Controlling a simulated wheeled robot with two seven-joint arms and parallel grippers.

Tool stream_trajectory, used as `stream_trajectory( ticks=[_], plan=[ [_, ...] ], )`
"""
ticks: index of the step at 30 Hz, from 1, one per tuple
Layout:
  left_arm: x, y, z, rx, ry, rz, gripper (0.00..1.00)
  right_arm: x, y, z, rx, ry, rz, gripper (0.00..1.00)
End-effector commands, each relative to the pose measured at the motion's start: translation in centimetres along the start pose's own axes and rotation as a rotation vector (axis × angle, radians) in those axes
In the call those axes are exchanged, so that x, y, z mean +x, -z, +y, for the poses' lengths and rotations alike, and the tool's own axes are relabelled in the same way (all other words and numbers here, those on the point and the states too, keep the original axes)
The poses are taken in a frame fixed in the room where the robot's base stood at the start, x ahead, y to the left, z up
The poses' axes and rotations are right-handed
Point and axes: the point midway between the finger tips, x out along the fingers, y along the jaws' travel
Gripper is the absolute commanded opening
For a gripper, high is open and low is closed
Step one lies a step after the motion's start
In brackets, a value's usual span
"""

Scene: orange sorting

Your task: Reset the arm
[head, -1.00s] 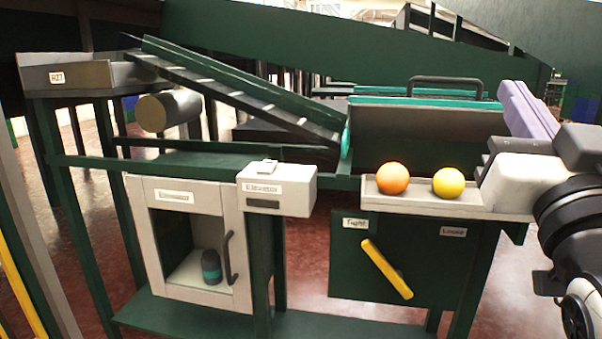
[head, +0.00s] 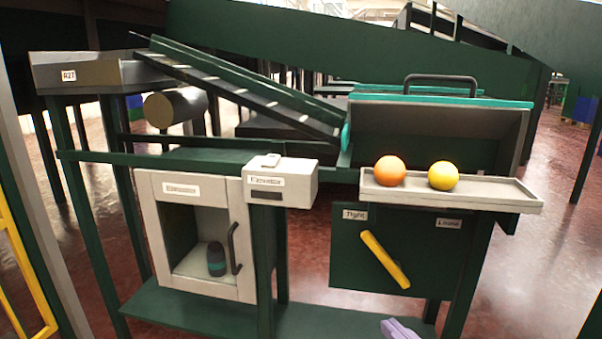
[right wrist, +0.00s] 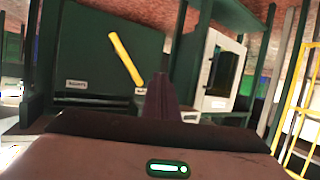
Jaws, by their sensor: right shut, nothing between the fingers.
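My right gripper (head: 400,329) shows only as pale purple fingertips at the bottom edge of the head view, low in front of the machine. It is shut and empty. In the right wrist view its fingers (right wrist: 162,98) are together, with nothing between them. An orange ball (head: 390,170) and a yellow ball (head: 443,176) rest on the narrow grey tray (head: 505,190), apart from the gripper. My left gripper is out of view.
A dark green panel with a yellow lever (head: 385,259) is behind the gripper; the lever also shows in the wrist view (right wrist: 126,58). A grey cabinet (head: 152,235) holds a dark cylinder (head: 216,262). A sloping chute (head: 240,92) runs above. Red floor lies open at right.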

Motion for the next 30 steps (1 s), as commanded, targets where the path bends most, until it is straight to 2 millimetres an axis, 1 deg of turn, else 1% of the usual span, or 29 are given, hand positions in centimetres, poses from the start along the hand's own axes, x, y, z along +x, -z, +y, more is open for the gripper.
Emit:
stream_trajectory(
  ticks=[1, 2, 3, 5, 6, 8, 9, 11, 12, 14, 15, 19, 23, 27, 30],
  plan=[
    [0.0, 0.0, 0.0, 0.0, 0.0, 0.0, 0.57, -0.3, -4.0, -1.4, 0.015, 0.044, -0.08, 0.0],
    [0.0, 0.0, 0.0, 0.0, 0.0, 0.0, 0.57, -0.5, -5.9, -2.2, 0.025, 0.071, -0.119, 0.0],
    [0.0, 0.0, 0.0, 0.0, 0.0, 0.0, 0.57, -1.0, -8.4, -3.3, 0.039, 0.104, -0.169, 0.0],
    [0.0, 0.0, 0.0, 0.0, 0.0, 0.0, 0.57, -1.9, -11.7, -4.8, 0.06, 0.149, -0.237, 0.0],
    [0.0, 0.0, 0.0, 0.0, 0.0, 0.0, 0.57, -2.6, -13.8, -5.8, 0.076, 0.178, -0.28, 0.0],
    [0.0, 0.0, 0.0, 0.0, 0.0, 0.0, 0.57, -3.9, -16.7, -7.1, 0.1, 0.217, -0.341, 0.0],
    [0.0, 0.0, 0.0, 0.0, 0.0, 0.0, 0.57, -4.8, -18.5, -8.0, 0.118, 0.242, -0.38, 0.0],
    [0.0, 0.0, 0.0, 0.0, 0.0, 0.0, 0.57, -6.3, -21.0, -9.3, 0.145, 0.278, -0.436, 0.0],
    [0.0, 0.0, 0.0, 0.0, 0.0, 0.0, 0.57, -7.4, -22.6, -10.2, 0.164, 0.302, -0.473, 0.0],
    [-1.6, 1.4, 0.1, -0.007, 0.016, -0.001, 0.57, -7.8, -20.2, -9.6, 0.164, 0.282, -0.462, 0.0],
    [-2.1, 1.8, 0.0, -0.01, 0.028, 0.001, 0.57, -8.0, -19.6, -9.3, 0.164, 0.27, -0.46, 0.0],
    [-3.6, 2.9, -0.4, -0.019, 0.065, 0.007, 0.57, -8.7, -18.1, -8.3, 0.164, 0.229, -0.459, 0.0],
    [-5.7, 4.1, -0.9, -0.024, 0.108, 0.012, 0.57, -9.8, -16.2, -7.1, 0.159, 0.186, -0.456, 0.0],
    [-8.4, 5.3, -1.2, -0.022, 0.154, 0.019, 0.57, -11.4, -14.1, -5.8, 0.148, 0.139, -0.452, 0.0],
    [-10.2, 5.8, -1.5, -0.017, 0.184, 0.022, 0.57, -12.7, -13.0, -4.9, 0.136, 0.11, -0.45, 0.0]
  ],
)
